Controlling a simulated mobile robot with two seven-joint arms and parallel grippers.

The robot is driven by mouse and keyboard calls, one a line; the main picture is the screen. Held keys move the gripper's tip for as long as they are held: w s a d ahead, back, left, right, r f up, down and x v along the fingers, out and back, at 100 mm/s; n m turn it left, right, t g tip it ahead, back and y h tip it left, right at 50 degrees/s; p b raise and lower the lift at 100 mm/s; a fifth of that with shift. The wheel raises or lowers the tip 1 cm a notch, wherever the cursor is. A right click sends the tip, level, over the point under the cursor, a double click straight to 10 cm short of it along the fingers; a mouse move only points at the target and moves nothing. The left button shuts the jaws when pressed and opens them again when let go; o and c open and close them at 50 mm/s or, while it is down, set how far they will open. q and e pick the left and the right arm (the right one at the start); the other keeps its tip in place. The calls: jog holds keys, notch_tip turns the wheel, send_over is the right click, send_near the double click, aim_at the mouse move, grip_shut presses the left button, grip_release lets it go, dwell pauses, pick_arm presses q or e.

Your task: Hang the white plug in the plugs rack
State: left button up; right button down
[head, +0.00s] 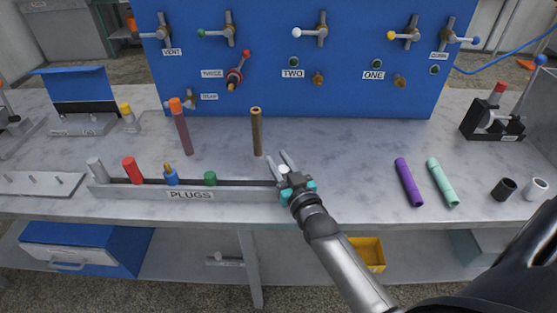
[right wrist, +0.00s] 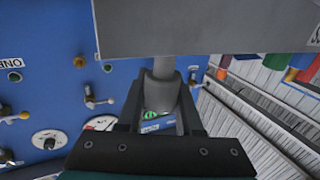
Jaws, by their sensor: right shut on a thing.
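The plugs rack (head: 190,194) is a long grey rail marked PLUGS near the front of the table. A silver plug, a red plug (head: 131,170), a blue plug (head: 170,175) and a green plug (head: 210,178) stand along it. My right gripper (head: 281,163) is at the rack's right end, shut on the white plug (head: 284,169), whose small pale top shows between the fingers. In the right wrist view the plug (right wrist: 162,92) looks grey between the fingers, close to a grey slab that seems to be the rack (right wrist: 220,28). Whether it is seated is hidden.
A brown rod (head: 257,132) and an orange-topped rod (head: 181,128) stand behind the rack. Purple (head: 409,182) and mint (head: 442,182) tubes lie to the right, beside black and white short cylinders (head: 538,187). A blue valve panel (head: 270,90) stands behind.

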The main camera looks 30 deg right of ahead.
jog(key=shift+f, duration=0.35)
jog(key=c, duration=0.5)
grip_release()
jog(key=s+a+p, duration=0.1)
jog(key=s+a, duration=0.1)
jog(key=s, duration=1.3)
jog(key=shift+p, duration=0.3)
